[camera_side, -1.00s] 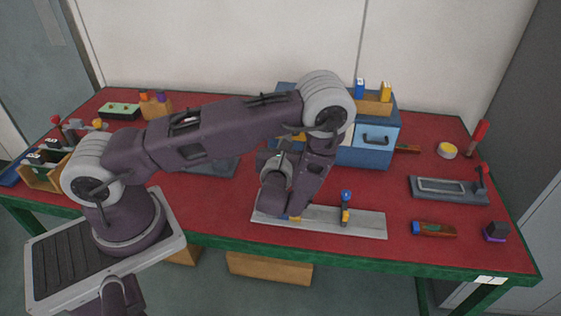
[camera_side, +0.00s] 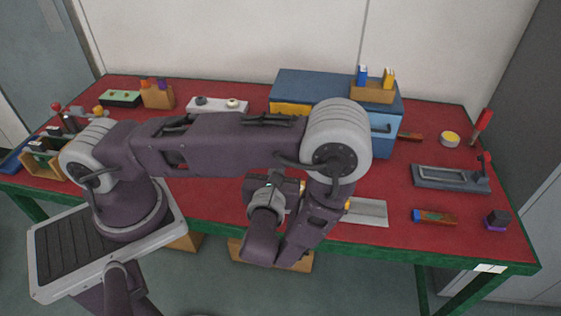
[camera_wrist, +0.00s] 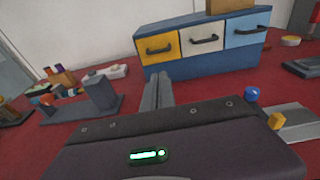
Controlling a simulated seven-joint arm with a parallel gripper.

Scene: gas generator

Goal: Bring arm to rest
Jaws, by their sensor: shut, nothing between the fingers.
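My gripper (camera_wrist: 158,92) is shut and empty in the wrist view. Its two grey fingers lie together and point toward the blue drawer cabinet (camera_wrist: 205,45) with yellow, white and blue fronts. In the side view my arm is bent over the front half of the red table (camera_side: 420,180), its wrist by the front edge. The fingers are hidden there behind my own arm.
A grey plate (camera_side: 368,212) lies beside my wrist, partly hidden. A grey fixture (camera_side: 450,178), a brown-and-blue tool (camera_side: 434,217) and a dark block (camera_side: 497,219) are at the right. A white strip (camera_side: 217,104) lies at the back.

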